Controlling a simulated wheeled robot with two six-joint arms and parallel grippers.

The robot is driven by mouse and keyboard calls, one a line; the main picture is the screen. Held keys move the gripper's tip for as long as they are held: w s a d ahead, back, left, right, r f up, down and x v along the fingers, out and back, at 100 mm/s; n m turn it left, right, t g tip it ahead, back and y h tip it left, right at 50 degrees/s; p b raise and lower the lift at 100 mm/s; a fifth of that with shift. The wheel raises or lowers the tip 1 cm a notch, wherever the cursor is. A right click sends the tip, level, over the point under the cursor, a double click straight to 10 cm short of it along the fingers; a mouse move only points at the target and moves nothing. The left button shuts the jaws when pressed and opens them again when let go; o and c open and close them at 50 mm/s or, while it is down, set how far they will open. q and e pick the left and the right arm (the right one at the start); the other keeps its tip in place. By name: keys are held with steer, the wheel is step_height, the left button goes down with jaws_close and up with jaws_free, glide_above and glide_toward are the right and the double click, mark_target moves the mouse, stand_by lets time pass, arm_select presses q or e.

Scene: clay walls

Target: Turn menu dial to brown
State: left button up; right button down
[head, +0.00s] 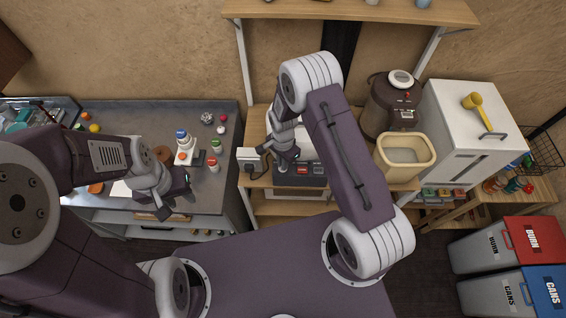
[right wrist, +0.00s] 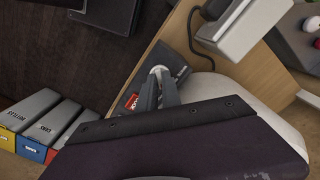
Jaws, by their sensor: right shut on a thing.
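The appliance with a dark front panel (head: 300,174) and red labels stands on the wooden stand in the middle of the head view. My right gripper (head: 284,166) is at the left part of this panel. In the right wrist view, my right gripper (right wrist: 159,76) is shut on a small pale knob, the menu dial (right wrist: 158,69), on the dark panel (right wrist: 176,66). The fingers mostly hide the dial, and I cannot read its setting. A red label (right wrist: 132,101) is beside the fingers. My left gripper (head: 174,203) is open and empty near the counter's front edge.
The grey counter (head: 225,181) at left holds several bottles and small items. A white socket strip (head: 249,158) with a plug is left of the appliance. A cream bin (head: 427,151), a dark cooker (head: 377,118) and a white cabinet (head: 450,120) stand right. Labelled bins (head: 490,247) stand lower right.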

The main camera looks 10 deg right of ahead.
steer(key=n+b, duration=0.1)
steer(key=n, duration=0.2)
steer(key=shift+f+n, duration=0.1)
steer(key=shift+n, duration=0.3)
steer(key=shift+n+b, duration=0.85)
steer(key=shift+n, duration=1.35)
steer(key=shift+s, duration=0.1)
steer(key=c, duration=1.5)
jaws_free()
steer(key=shift+c, duration=0.2)
